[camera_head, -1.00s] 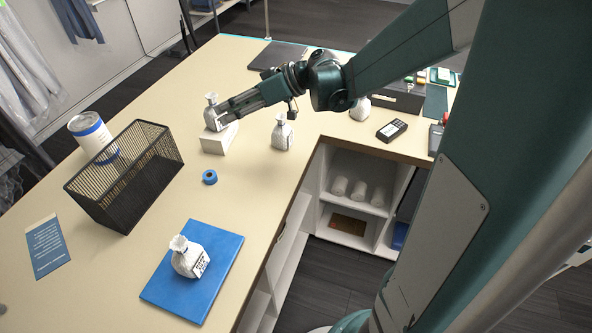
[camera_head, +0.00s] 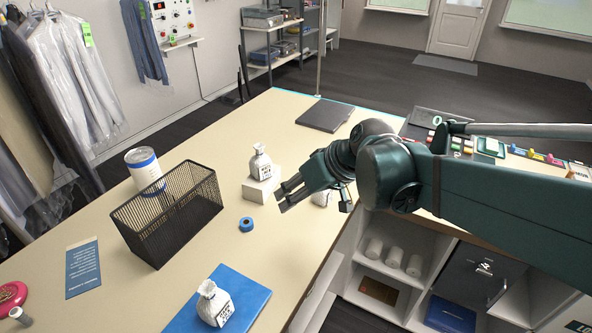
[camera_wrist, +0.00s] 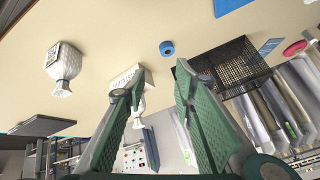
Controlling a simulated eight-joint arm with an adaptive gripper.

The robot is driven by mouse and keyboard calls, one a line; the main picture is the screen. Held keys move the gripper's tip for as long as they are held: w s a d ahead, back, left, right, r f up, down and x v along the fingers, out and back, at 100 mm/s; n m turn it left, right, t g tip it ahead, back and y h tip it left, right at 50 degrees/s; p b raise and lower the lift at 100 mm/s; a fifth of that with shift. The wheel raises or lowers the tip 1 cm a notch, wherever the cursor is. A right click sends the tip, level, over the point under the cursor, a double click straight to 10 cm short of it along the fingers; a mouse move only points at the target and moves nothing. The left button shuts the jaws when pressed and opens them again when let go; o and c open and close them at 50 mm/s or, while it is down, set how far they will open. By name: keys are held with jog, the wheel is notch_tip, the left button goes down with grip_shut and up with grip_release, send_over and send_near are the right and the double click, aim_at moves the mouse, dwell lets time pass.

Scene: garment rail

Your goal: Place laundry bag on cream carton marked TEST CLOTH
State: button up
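A white laundry bag (camera_head: 261,163) with a dark printed label stands upright on the small cream carton (camera_head: 262,188). In the wrist view the lettered carton (camera_wrist: 123,79) is partly behind a finger, and the bag's neck (camera_wrist: 138,122) shows below it. My gripper (camera_head: 284,198) is just right of the carton, apart from the bag. Its fingers are spread with nothing between them in the wrist view (camera_wrist: 157,82). A second bag (camera_head: 215,303) stands on the blue mat (camera_head: 245,290). A third bag (camera_wrist: 65,65) is on the table, mostly hidden behind my gripper in the head view.
A black wire basket (camera_head: 168,215) and a white-blue tub (camera_head: 145,168) stand left of the carton. A blue tape roll (camera_head: 246,224) lies in front. A dark flat case (camera_head: 325,115) lies at the back. Open shelves (camera_head: 385,270) are below the table's right edge.

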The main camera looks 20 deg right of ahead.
jog(key=s+d+m+h, duration=0.1)
jog(key=s+d+h, duration=0.1)
jog(key=s, duration=0.4)
jog(key=s+d+f+m+t+h, duration=0.1)
jog(key=s+d+m+h, duration=0.1)
jog(key=s+d, duration=0.2)
jog(key=shift+s+d+t+h, duration=0.3)
jog(key=shift+s+h, duration=0.1)
jog(key=shift+s, duration=1.15)
